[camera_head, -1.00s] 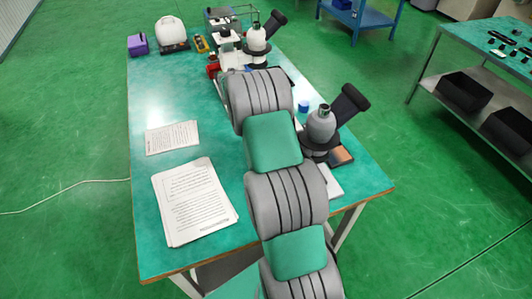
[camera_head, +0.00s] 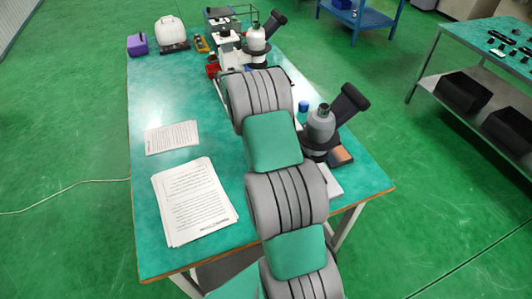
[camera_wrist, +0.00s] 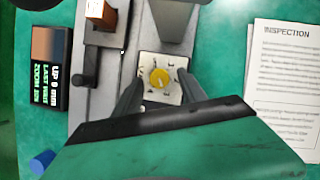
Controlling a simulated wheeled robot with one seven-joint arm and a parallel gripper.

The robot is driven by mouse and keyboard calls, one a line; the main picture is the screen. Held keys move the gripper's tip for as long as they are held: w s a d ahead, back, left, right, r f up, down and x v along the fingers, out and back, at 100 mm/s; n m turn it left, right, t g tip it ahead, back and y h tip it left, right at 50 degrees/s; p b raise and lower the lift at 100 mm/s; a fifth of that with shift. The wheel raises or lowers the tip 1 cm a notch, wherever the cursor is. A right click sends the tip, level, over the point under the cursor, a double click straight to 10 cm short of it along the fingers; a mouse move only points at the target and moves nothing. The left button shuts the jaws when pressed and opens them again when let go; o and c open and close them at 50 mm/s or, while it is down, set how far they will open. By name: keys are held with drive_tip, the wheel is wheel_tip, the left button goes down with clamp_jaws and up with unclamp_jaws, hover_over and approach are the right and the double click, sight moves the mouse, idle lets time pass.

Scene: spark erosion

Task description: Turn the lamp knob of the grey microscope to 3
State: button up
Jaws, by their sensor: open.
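In the wrist view a yellow round knob (camera_wrist: 160,78) sits on a small white dial plate (camera_wrist: 147,66) with dark marks around it. The marks are too small to read. The plate is on a grey base (camera_wrist: 92,88) with a dark column part at the top. My gripper (camera_wrist: 158,92) is open, with one dark finger on each side of the knob; I cannot tell whether they touch it. In the head view two grey microscopes stand on the table, a far one (camera_head: 257,42) and a near one (camera_head: 320,128). My arm hides my gripper there.
A black box with lit text (camera_wrist: 48,66), a blue cap (camera_wrist: 42,162) and an inspection sheet (camera_wrist: 285,85) lie around the base. Papers (camera_head: 193,200) lie on the green table's left part (camera_head: 150,105). A purple box (camera_head: 138,45) stands at the far left.

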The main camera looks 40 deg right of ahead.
drive_tip(key=p+v, duration=0.3)
drive_tip(key=v, duration=0.4)
drive_tip(key=shift+r, duration=0.4)
drive_tip(key=shift+w+a+r, duration=0.1)
drive_tip(key=shift+w, duration=0.05)
